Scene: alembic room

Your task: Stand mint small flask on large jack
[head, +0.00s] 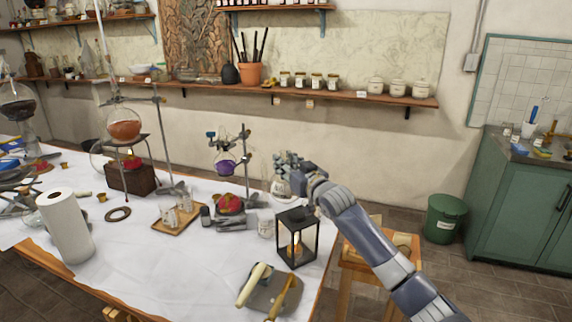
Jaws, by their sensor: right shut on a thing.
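My right gripper (287,166) reaches in from the right over the back right part of the white-covered table. It is shut on a small pale flask (281,188), which hangs just below the fingers and looks like the mint small flask. The fingers hide the flask's upper part. A grey metal jack-like stand (236,223) is on the table to the left of and nearer than the flask, below a red round item (229,202). I cannot tell for sure whether it is the large jack. My left gripper is not in view.
A black lantern (296,238) stands at the table's right edge below my arm. A purple flask (225,168) on a clamp stand is left of the gripper. A paper towel roll (67,228) stands at left. Bare cloth (160,270) lies in front.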

